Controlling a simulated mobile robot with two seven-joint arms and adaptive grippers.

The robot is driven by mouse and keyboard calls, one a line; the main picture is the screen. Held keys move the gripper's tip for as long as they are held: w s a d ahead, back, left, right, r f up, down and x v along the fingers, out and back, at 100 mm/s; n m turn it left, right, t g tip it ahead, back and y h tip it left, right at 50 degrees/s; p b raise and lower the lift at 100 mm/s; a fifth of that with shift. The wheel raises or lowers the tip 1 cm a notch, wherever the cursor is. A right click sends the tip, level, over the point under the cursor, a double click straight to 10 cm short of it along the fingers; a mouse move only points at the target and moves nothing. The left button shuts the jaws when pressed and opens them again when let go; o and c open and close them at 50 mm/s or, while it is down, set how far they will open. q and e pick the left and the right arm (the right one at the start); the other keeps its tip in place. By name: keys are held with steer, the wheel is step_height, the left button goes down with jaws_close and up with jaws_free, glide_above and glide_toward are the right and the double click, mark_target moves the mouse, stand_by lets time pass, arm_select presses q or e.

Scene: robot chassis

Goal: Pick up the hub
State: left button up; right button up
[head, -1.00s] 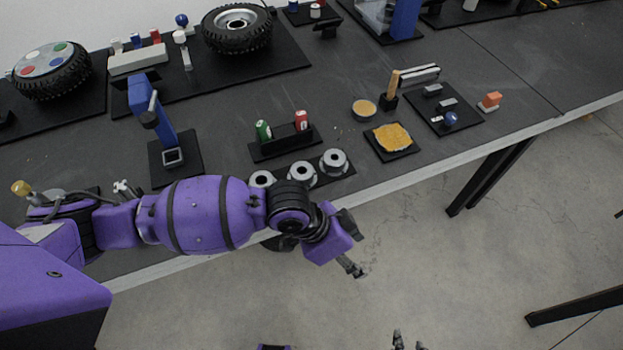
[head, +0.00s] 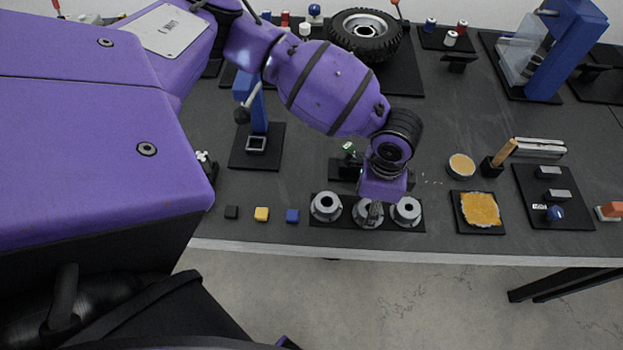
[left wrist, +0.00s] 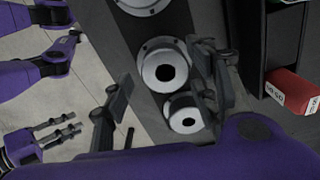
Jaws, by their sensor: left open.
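Three grey hubs stand in a row on a black mat (head: 318,223) near the table's front edge: a left hub (head: 326,207), a middle hub (head: 364,216) and a right hub (head: 406,211). My left gripper (head: 375,210) points down over the middle hub and partly hides it. In the left wrist view, the open fingers (left wrist: 165,85) stand apart, with a flanged hub (left wrist: 150,72) and a smaller-looking hub (left wrist: 183,116) showing between them. Nothing is gripped. My right gripper (left wrist: 68,126) shows at the left of that view, away from the hubs, with its fingers apart.
A black holder (head: 343,170) with a green can (head: 348,147) stands behind the hubs, partly behind my arm. A yellow sponge-like piece (head: 481,209) lies to the right.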

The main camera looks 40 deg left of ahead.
arm_select(q)
step_height(320, 180, down, 2)
steer(key=shift+f, duration=0.55)
steer(key=c, duration=1.4)
arm_select(e)
steer(key=shift+w+r, duration=0.15)
steer(key=shift+w, duration=0.35)
arm_select(q)
steer(key=shift+o, duration=0.2)
